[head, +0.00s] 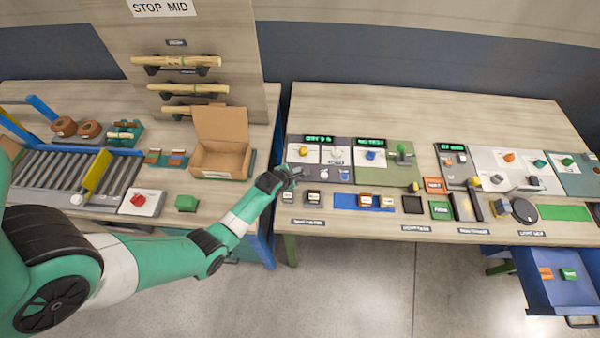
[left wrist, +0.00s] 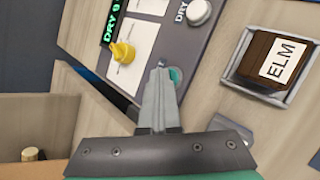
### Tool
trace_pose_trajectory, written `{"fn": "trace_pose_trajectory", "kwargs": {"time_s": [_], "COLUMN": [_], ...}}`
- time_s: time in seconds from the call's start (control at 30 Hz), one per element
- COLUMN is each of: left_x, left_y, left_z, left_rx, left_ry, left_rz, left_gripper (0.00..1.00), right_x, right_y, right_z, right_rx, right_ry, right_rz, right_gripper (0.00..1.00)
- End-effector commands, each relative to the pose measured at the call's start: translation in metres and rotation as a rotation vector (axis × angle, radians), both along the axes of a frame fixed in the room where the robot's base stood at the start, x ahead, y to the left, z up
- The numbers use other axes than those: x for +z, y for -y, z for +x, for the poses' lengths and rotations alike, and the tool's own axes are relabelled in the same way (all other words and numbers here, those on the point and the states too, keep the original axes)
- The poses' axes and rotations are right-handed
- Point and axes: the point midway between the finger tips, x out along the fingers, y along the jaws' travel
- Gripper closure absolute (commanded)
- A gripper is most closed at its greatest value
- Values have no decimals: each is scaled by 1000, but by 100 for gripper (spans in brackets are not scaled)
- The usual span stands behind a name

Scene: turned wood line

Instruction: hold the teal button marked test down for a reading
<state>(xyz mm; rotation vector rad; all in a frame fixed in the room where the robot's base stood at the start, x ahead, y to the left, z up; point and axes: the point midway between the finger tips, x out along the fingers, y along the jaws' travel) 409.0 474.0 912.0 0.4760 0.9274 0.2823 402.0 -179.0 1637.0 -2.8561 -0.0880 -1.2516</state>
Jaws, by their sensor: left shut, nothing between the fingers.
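The teal button (left wrist: 175,75) shows in the left wrist view at the near edge of a dark grey meter panel. It is partly hidden behind my left gripper (left wrist: 161,70), and I cannot read its mark. The shut, empty fingertips overlap the button's left side; I cannot tell whether they touch or press it. In the head view my left gripper (head: 295,172) is over the front left corner of the meter panel (head: 325,174), hiding the button. The panel has a green lit display (head: 318,139), a yellow knob (left wrist: 122,53) and a pale grey knob (left wrist: 199,12). My right gripper is not in view.
A dark block marked ELM (left wrist: 274,60) sits in a small tray near the button. A green panel (head: 386,160) adjoins the meter panel. An open cardboard box (head: 222,158) stands on the left table. A gap separates the two tables. A blue drawer (head: 556,290) stands open at right.

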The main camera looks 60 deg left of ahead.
Motion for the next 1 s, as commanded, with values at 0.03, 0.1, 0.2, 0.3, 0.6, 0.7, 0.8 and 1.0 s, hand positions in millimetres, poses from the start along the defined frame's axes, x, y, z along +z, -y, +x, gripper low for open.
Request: {"fn": "trace_pose_trajectory", "kwargs": {"time_s": [0.03,0.1,0.2,0.3,0.6,0.7,0.8,1.0], "left_x": [-1,-1,-1,-1,-1,2,8,16], "left_y": [0,0,0,0,0,0,0,0], "left_z": [0,0,0,0,0,0,-1,-1], "left_rx": [1,1,1,1,1,0,0,0], "left_ry": [-2,-2,-2,-2,-2,-1,-1,-1], "left_rz": [-1,-1,-1,-1,-1,-1,-1,-1], "left_gripper": [100,100,100,100,100,100,100,100], "right_x": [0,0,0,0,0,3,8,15], "right_y": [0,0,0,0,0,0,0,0], "right_z": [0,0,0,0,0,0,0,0], "right_rx": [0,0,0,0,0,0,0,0], "right_ry": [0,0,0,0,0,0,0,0], "right_rz": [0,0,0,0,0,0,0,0], "right_gripper": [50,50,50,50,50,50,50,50]}}
